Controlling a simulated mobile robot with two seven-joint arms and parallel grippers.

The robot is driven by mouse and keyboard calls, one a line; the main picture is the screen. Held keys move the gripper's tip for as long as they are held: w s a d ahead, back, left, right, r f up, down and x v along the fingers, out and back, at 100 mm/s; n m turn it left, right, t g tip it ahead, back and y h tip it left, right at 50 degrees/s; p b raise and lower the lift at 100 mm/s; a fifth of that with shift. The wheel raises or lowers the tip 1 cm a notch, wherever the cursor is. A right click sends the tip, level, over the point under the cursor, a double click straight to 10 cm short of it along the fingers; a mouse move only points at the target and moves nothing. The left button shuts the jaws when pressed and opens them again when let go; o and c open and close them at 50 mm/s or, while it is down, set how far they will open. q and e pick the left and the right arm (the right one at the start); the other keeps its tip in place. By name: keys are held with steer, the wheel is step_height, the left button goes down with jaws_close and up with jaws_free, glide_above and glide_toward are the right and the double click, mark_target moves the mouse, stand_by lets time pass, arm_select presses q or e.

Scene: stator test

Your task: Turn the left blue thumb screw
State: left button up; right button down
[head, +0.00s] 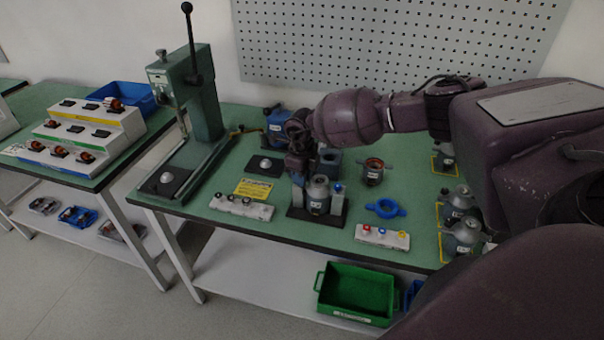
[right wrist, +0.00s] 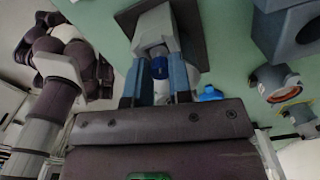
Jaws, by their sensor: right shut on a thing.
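The stator fixture is a dark base (head: 294,214) with a grey metal motor body (head: 318,196) between two light grey posts. The right blue thumb screw (head: 337,187) shows on top of the right post, clear of my gripper. My right gripper (head: 298,178) points down over the left post and hides the left screw in the head view. In the right wrist view, the left blue thumb screw (right wrist: 160,67) sits between the two blue-grey fingers of my right gripper (right wrist: 160,82), which is shut on it. The other blue screw (right wrist: 210,93) lies to the right.
A blue ring part (head: 385,208) and a white block with coloured buttons (head: 382,237) lie to the right. A white strip with knobs (head: 241,206) lies left. A grey block (head: 329,161) stands close behind. A green press (head: 190,95) stands at the left.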

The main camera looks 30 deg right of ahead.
steer(key=shift+m, duration=0.5)
steer(key=c, duration=1)
jaws_free()
step_height(320, 180, up, 11)
steer(key=shift+f, duration=0.1)
